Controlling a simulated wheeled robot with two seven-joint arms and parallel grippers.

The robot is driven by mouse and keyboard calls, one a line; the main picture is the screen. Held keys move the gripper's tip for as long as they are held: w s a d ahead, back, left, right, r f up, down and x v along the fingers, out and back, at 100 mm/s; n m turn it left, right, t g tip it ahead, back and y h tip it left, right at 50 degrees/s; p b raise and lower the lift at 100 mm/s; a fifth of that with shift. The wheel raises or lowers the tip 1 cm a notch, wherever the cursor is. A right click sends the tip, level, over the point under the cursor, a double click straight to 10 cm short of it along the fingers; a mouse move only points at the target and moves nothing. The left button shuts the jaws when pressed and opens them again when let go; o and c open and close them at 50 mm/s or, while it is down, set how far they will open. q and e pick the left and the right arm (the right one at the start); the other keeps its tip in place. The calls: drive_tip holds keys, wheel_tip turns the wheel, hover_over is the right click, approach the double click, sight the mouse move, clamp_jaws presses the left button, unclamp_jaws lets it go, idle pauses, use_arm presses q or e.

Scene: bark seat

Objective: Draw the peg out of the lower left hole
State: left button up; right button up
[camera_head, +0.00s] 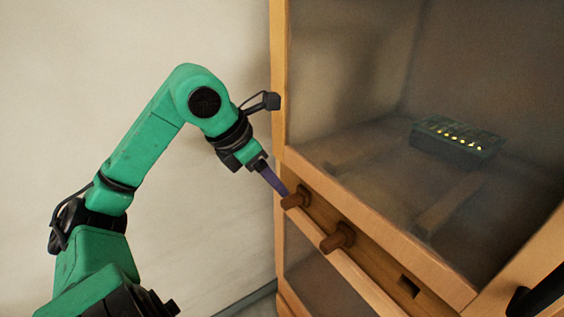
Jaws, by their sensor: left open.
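Two brown wooden pegs stick out of a dark wooden strip (375,254) on the front of a wooden cabinet. The left peg (295,200) is at the strip's left end, and the second peg (338,238) is lower and to its right. Further right is an empty square hole (409,287). My left gripper (283,190) comes in from the left with its purple fingers at the left peg. It is open. I cannot tell whether the fingers touch the peg or straddle it. My right gripper is not in view.
The cabinet's left post (278,80) stands just right of my left wrist. A dark box with yellow lights (457,140) sits inside on the shelf. A black bar-like thing (538,295) shows at the lower right.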

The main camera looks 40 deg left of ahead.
sight(288, 200)
use_arm(q)
drive_tip(key=x, duration=0.5)
drive_tip(key=shift+d+f, duration=0.1)
drive_tip(key=shift+d, duration=0.05)
drive_tip(key=b+x, duration=0.1)
drive_tip(key=x, duration=0.1)
drive_tip(key=shift+w+f, duration=0.15)
drive_tip(key=shift+f, duration=0.25)
drive_tip(key=shift+w+d+f+b, duration=0.2)
drive_tip(key=shift+d+f+b, duration=0.1)
drive_tip(key=shift+f, duration=0.2)
drive_tip(key=shift+w+f, duration=0.15)
drive_tip(key=shift+w+a+f, duration=0.1)
drive_tip(key=shift+w, duration=0.05)
drive_tip(key=c, duration=0.9)
clamp_jaws()
drive_tip(key=shift+f+b, duration=0.1)
drive_tip(key=shift+b, duration=0.45)
drive_tip(key=s+a+b, duration=0.3)
drive_tip(key=s+b, duration=0.7)
drive_tip(key=b, duration=0.2)
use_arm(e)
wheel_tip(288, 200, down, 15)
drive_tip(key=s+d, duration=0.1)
